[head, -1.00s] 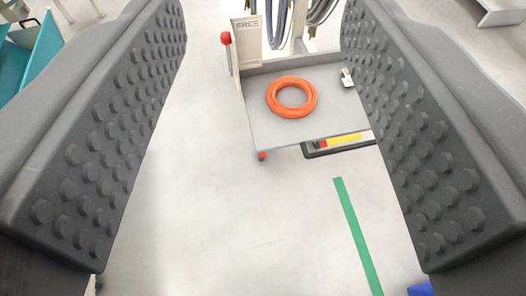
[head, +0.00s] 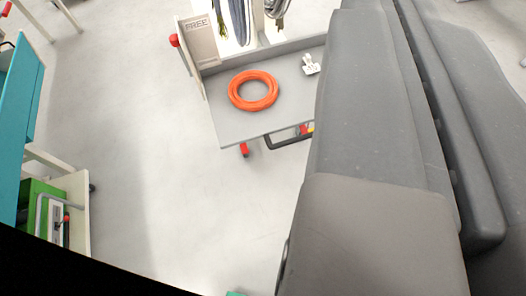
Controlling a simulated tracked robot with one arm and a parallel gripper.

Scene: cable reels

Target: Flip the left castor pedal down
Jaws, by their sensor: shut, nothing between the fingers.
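A small red pedal (head: 244,149) shows under the front left corner of the grey shelf of a cart (head: 225,126). At this size I cannot tell whether either pedal is up or down. My gripper (head: 405,50) fills the right side of the view, large and close to the camera. Its two dark grey fingers are shut together and empty. In the picture it lies to the right of the left pedal, well apart from it.
An orange ring of cable (head: 253,90) and a small white fitting (head: 311,64) lie on the shelf. A panel marked FREE (head: 198,42) with a red knob (head: 173,40) stands behind. A teal panel (head: 22,115) and green box (head: 40,195) are at left. Floor between is clear.

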